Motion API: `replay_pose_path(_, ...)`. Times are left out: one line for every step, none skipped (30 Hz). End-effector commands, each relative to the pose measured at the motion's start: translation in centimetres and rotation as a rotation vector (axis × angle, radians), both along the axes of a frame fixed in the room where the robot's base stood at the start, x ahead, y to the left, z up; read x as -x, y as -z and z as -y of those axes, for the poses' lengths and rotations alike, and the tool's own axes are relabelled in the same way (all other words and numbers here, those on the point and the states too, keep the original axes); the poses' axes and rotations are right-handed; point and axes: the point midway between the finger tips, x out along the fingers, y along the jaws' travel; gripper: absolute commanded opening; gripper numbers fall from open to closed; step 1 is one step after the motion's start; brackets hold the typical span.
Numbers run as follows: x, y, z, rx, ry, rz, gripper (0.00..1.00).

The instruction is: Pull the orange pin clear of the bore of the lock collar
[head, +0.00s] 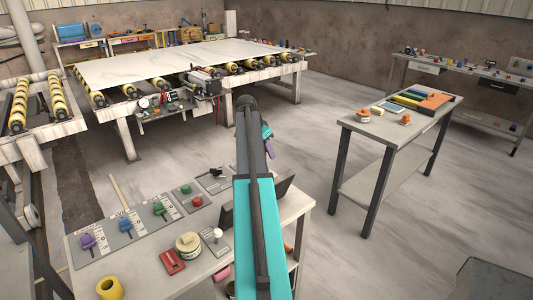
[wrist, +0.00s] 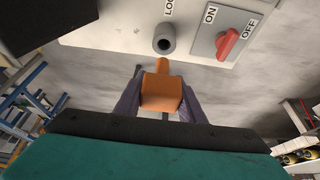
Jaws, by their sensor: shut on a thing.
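In the wrist view, the lock collar (wrist: 165,40) is a short grey cylinder on a pale panel, beside partly visible "LOC" lettering. Its round bore shows dark and open, with nothing seen inside it. The orange pin (wrist: 162,66) has a thin round shank and a blocky orange head. My gripper (wrist: 161,93) is shut on the head, with one purple-grey finger on each side. The shank points toward the collar, and its tip shows just below the collar's mouth in the picture, outside the bore. The gap in depth is hard to judge.
A red ON/OFF switch (wrist: 229,42) sits right of the collar on the same panel. A dark block (wrist: 45,20) is at the upper left. In the head view, a roller table with a stone slab (head: 170,62) stands behind, and a side table (head: 385,127) at right.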

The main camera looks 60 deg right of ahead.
Motion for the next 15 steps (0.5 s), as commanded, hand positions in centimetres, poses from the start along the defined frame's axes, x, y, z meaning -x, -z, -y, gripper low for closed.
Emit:
replay_pose_path(0.0,-0.5,0.0,0.001,0.000,0.001,0.08)
replay_pose_path(0.0,-0.6,0.0,0.001,0.000,0.001,0.08)
replay_pose_path(0.0,-0.8,0.0,0.000,0.000,0.000,0.08)
replay_pose_path(0.0,-1.0,0.0,0.000,0.000,0.000,0.08)
replay_pose_path(0.0,-1.1,0.0,0.000,0.000,0.000,0.08)
replay_pose_path(0.0,-1.3,0.0,0.000,0.000,0.000,0.08)
replay_pose_path(0.0,-1.5,0.0,0.000,0.000,0.000,0.08)
replay_pose_path(0.0,-1.7,0.0,0.000,0.000,0.000,0.08)
replay_pose_path(0.0,-1.8,0.0,0.000,0.000,0.000,0.08)
replay_pose_path(0.0,-2.0,0.0,0.000,0.000,0.000,0.08)
replay_pose_path(0.0,-2.1,0.0,0.000,0.000,0.000,0.08)
replay_pose_path(0.0,-2.3,0.0,0.000,0.000,0.000,0.08)
replay_pose_path(0.0,-2.4,0.0,0.000,0.000,0.000,0.08)
replay_pose_path(0.0,-2.5,0.0,0.000,0.000,0.000,0.08)
replay_pose_path(0.0,-2.6,0.0,0.000,0.000,0.000,0.08)
